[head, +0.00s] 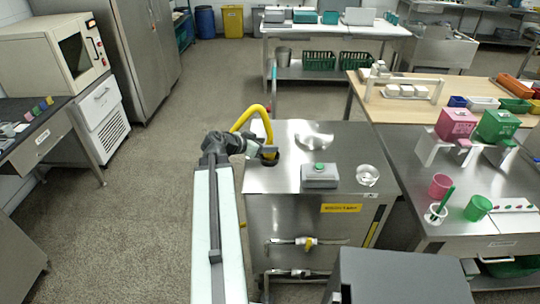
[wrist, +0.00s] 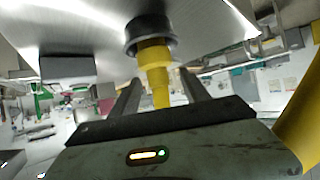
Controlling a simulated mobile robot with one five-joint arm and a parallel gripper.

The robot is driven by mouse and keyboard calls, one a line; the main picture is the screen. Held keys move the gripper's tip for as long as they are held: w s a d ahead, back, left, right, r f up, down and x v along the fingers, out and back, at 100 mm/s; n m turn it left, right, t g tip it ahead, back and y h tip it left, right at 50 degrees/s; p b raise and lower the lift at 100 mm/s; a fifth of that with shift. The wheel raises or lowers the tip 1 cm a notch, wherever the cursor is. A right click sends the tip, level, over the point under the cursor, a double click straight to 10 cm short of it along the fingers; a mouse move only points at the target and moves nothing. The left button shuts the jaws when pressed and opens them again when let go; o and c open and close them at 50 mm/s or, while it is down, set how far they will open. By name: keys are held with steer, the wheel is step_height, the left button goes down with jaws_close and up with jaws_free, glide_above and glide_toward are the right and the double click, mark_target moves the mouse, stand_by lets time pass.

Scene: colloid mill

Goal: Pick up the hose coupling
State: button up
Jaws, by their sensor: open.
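The yellow hose coupling (wrist: 155,60) sits against a dark round port (wrist: 150,35) on the steel cabinet's top in the wrist view. In the head view, the coupling (head: 269,154) shows small at the cabinet's left end, with the yellow hose (head: 262,112) arching above it. My gripper (wrist: 161,88) is open, with one finger on each side of the coupling's yellow stem. I cannot tell whether either finger touches it. In the head view my gripper (head: 260,150) is beside the coupling, and its fingertips are hard to make out.
A bench with pink and green containers (head: 456,124) stands at right. Open floor (head: 130,220) lies to the left.

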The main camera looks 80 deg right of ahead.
steer(key=b+x, duration=0.2)
steer(key=x, duration=0.3)
steer(key=shift+f+b, duration=0.15)
steer(key=shift+b, duration=0.2)
steer(key=shift+s+a, duration=0.1)
steer(key=shift+a, duration=0.05)
jaws_close()
